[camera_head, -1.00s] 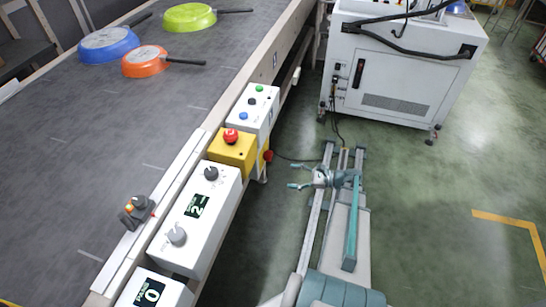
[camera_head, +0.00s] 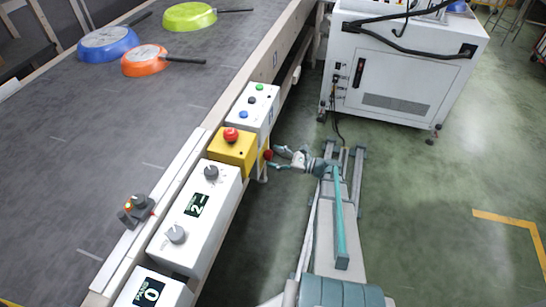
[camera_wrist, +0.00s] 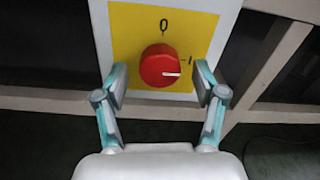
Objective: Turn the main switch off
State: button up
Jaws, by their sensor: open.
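The main switch is a round red knob (camera_wrist: 159,66) on a yellow plate (camera_wrist: 196,30) marked 0 at the top and I at the right. Its white mark points right, to the I. In the head view the red knob (camera_head: 267,155) sticks out from the conveyor's side below the yellow box. My gripper (camera_wrist: 160,84) is open, with one fingertip left and one right of the knob, and a visible gap on both sides. In the head view my gripper (camera_head: 276,158) is close beside the knob; exact depth is hard to tell.
A yellow box with a red push button (camera_head: 231,135) sits above the switch, between white control boxes (camera_head: 200,213) along the conveyor edge (camera_head: 272,55). Blue, orange and green pans (camera_head: 189,17) lie on the belt. A white cabinet (camera_head: 400,75) stands beyond my arm. The floor at right is clear.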

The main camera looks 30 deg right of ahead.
jog(key=shift+w+a, duration=0.35)
jog(key=shift+a, duration=0.05)
jog(key=c, duration=1.1)
jog(key=shift+c, duration=0.2)
